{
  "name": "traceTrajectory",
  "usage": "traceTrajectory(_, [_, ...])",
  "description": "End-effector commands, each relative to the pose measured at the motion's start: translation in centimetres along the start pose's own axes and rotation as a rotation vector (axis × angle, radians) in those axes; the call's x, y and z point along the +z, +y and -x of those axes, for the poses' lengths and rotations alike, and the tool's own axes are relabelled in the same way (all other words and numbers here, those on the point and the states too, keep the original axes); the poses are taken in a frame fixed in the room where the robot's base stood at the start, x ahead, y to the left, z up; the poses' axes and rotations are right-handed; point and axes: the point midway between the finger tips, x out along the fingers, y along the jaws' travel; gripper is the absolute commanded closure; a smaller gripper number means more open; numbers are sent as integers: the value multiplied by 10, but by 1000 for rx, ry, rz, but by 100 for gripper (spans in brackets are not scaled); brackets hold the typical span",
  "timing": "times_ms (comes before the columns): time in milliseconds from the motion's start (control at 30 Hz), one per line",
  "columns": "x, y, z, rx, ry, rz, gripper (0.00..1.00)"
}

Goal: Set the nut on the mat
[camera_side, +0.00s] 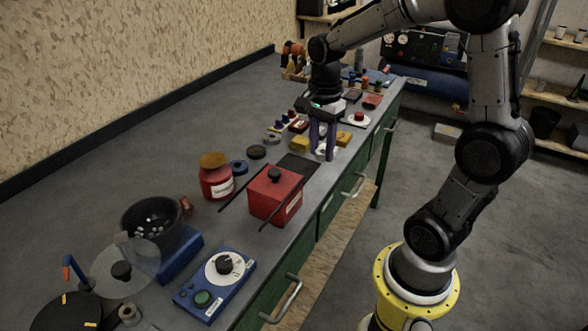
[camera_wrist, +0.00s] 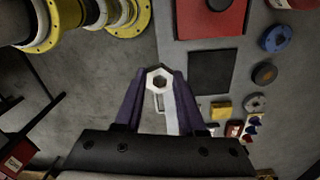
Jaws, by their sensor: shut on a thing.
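My gripper (camera_wrist: 158,82) is shut on a pale hex nut (camera_wrist: 149,77), held between its purple fingertips in the wrist view with the hole facing the camera. In the side view my gripper (camera_side: 322,152) points down near the bench's front edge; the nut is too small to make out clearly there. The mat (camera_wrist: 210,73) is a dark, bare square on the bench, to the right of the nut in the wrist view. In the side view the mat (camera_side: 297,164) lies just left of the fingers, behind the red box. The nut is apart from it.
A red jar (camera_side: 216,180), a dark disc (camera_side: 257,152) and yellow blocks (camera_side: 299,144) are nearby. Bench drawers with handles face the open floor.

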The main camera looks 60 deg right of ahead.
Motion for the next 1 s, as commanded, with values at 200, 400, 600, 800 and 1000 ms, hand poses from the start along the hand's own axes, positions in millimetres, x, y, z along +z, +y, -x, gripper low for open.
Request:
traceTrajectory(200, [-19, -2, 0, -7, 1, -60, 100])
traceTrajectory(400, [-28, -38, -18, -4, 0, -60, 100])
traceTrajectory(600, [-39, -81, -36, -6, 1, -60, 100])
traceTrajectory(800, [-46, -110, -70, -4, 0, -59, 100])
traceTrajectory(1000, [-50, -126, -88, -8, 1, -59, 100])
